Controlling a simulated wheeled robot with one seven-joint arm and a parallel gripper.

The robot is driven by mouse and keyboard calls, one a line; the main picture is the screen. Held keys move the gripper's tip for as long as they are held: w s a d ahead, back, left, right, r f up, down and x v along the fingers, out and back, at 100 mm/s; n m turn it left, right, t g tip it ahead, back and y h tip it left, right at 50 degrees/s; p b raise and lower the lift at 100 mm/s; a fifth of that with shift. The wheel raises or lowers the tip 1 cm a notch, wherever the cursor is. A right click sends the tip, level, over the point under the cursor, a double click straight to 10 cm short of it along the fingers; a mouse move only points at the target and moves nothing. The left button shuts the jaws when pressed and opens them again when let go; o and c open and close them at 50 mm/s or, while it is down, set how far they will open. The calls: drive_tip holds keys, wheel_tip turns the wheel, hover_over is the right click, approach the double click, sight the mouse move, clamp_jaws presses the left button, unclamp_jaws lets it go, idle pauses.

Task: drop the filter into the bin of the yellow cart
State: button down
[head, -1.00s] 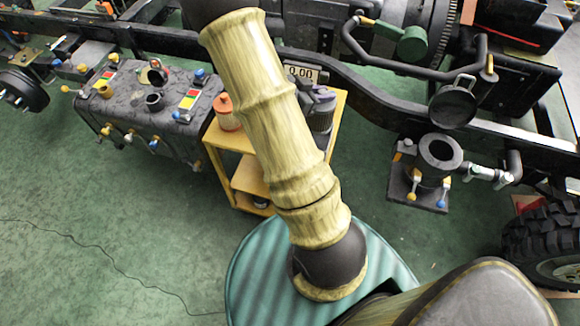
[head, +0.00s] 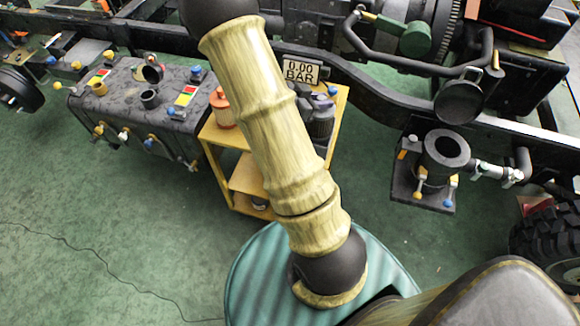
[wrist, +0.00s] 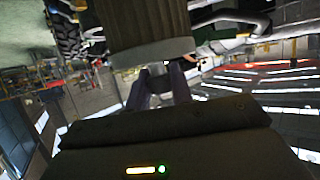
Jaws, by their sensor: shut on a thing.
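In the wrist view my gripper (wrist: 165,82) is shut on the filter (wrist: 140,25), a dark, ribbed cylinder with a paler grey end rim. The filter fills the upper middle of that view, and its far end is cut off. The yellow cart (head: 229,141) stands in the middle of the head view, below the truck frame, partly hidden behind my arm. I cannot make out its bin clearly; a lower shelf (head: 247,178) shows. My gripper and the filter do not show in the head view.
An orange-topped canister (head: 222,108) and a dark purple-grey item (head: 321,120) stand on the cart's top. A dark tank with coloured valves (head: 140,110) is at left. A grey cylindrical housing (head: 446,150) is at right. The green floor at lower left is clear except for a thin cable.

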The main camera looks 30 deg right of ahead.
drive_tip(key=shift+d+f, duration=0.1)
drive_tip(key=shift+f, duration=0.3)
drive_tip(key=c, duration=1.1)
unclamp_jaws()
drive_tip(key=shift+c, duration=0.2)
drive_tip(key=p+v, duration=0.1)
drive_tip(key=v, duration=1.6)
drive_tip(key=shift+a+p, duration=0.25)
drive_tip(key=shift+p, duration=0.05)
drive_tip(key=shift+r, duration=0.1)
